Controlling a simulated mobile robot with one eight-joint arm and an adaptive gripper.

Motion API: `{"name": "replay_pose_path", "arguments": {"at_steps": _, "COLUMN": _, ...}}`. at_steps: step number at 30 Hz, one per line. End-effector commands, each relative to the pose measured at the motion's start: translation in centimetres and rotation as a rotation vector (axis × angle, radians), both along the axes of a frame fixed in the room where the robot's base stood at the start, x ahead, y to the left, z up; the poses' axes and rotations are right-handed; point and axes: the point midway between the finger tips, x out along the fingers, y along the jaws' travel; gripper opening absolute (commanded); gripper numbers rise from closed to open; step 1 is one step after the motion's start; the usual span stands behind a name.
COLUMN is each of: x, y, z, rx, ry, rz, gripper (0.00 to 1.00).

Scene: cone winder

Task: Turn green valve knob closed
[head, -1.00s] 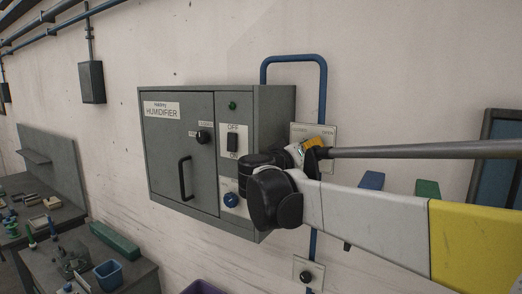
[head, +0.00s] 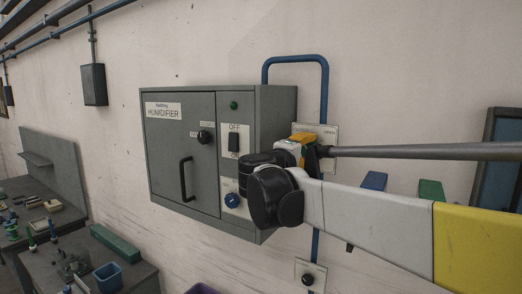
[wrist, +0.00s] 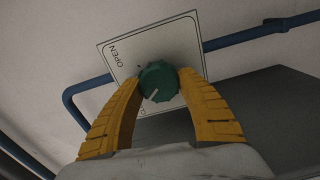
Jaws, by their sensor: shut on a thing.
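The green valve knob (wrist: 158,81) sits on a white plate (wrist: 120,52) marked OPEN in the wrist view. A pale line shows on the knob's face, toward its lower edge. My gripper (wrist: 157,88) has its two yellow fingers on either side of the knob, shut on it. In the head view my gripper (head: 298,142) is at the plate (head: 330,135), to the right of the humidifier box. There the knob is hidden behind my gripper and arm.
The grey humidifier cabinet (head: 180,152) with a handle and switches is close on the left of my arm. A blue pipe (head: 324,85) runs behind the plate. Another small knob plate (head: 311,274) is below. Workbenches stand at the lower left.

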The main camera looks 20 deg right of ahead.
Motion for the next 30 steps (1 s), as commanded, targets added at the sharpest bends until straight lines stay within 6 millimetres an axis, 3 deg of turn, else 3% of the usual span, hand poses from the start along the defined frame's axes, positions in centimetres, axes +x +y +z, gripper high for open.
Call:
{"name": "replay_pose_path", "arguments": {"at_steps": 25, "x": 0.04, "y": 0.00, "z": 0.07, "rx": -0.086, "ry": 0.107, "rz": 0.001, "gripper": 0.14}}
{"name": "replay_pose_path", "arguments": {"at_steps": 26, "x": 0.04, "y": 0.00, "z": 0.07, "rx": -0.086, "ry": 0.107, "rz": 0.001, "gripper": 0.50}}
{"name": "replay_pose_path", "arguments": {"at_steps": 27, "x": 0.04, "y": -0.01, "z": 0.06, "rx": -0.086, "ry": 0.107, "rz": 0.001, "gripper": 0.62}}
{"name": "replay_pose_path", "arguments": {"at_steps": 28, "x": 0.04, "y": -0.01, "z": 0.05, "rx": -0.085, "ry": 0.106, "rz": 0.000, "gripper": 0.67}}
{"name": "replay_pose_path", "arguments": {"at_steps": 30, "x": 0.03, "y": -0.01, "z": 0.03, "rx": -0.085, "ry": 0.106, "rz": 0.000, "gripper": 0.67}}
